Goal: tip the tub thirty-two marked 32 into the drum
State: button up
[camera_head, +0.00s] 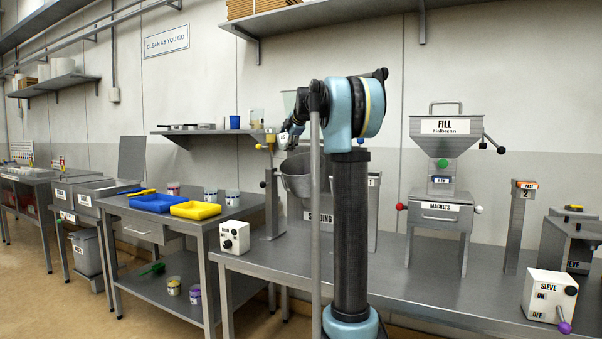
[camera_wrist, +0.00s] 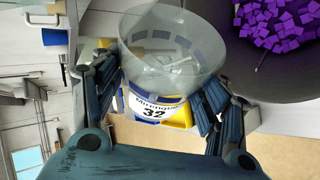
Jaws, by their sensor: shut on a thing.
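The clear tub 32 (camera_wrist: 158,75) is in my gripper (camera_wrist: 165,98), with a finger on each side of it, in the wrist view. Its white label reads 32. I see no clear contents in it, though blue and yellow shapes show through or behind it. The grey drum (camera_wrist: 285,85) is at the upper right there, with many purple square pieces (camera_wrist: 275,22) inside. In the head view, my gripper (camera_head: 289,130) is just above the drum (camera_head: 297,187), at its upper left, partly hidden by my arm. The tub's tilt is hard to tell.
Blue (camera_head: 157,203) and yellow (camera_head: 196,210) trays and several small tubs stand on the left table. A wall shelf (camera_head: 205,132) is behind my gripper. A fill hopper (camera_head: 445,130) and sieve switch box (camera_head: 550,298) stand to the right.

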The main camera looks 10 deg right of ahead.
aim_at(281, 146)
jog(key=shift+w+a+f+n+h+b, duration=0.1)
jog(key=shift+a+f+n+h+b, duration=0.15)
jog(key=shift+a, duration=0.2)
jog(key=shift+w+a+f+n+h+b, duration=0.15)
jog(key=shift+a+h, duration=0.1)
jog(key=shift+a, duration=0.15)
jog(key=shift+a+f+n+g+h+b, duration=0.25)
jog(key=shift+f+n+h+b, duration=0.45)
jog(key=shift+h, duration=0.2)
jog(key=shift+a+f+n+g+h+b, duration=0.2)
jog(key=shift+f+n+h+b, duration=0.35)
jog(key=shift+f+h, duration=0.3)
jog(key=shift+a+r+n+h, duration=0.25)
jog(key=shift+r+n+h, duration=0.05)
jog(key=shift+n+h, duration=0.3)
jog(key=shift+w+a+f+n+t+h+b, duration=0.1)
jog(key=shift+a+f+n+h+b, duration=0.45)
jog(key=shift+a+h, duration=0.25)
jog(key=shift+w+a+f+n+t+h+b, duration=0.15)
jog(key=shift+a+f+n+h+b, duration=0.15)
jog(key=shift+a+n+h+b, duration=0.35)
jog(key=shift+w+a+f+n+h+b, duration=0.1)
jog(key=shift+a+f+n+h+b, duration=0.35)
jog(key=shift+a+n+h, duration=0.45)
jog(key=shift+d+m, duration=0.1)
jog(key=shift+m, duration=0.15)
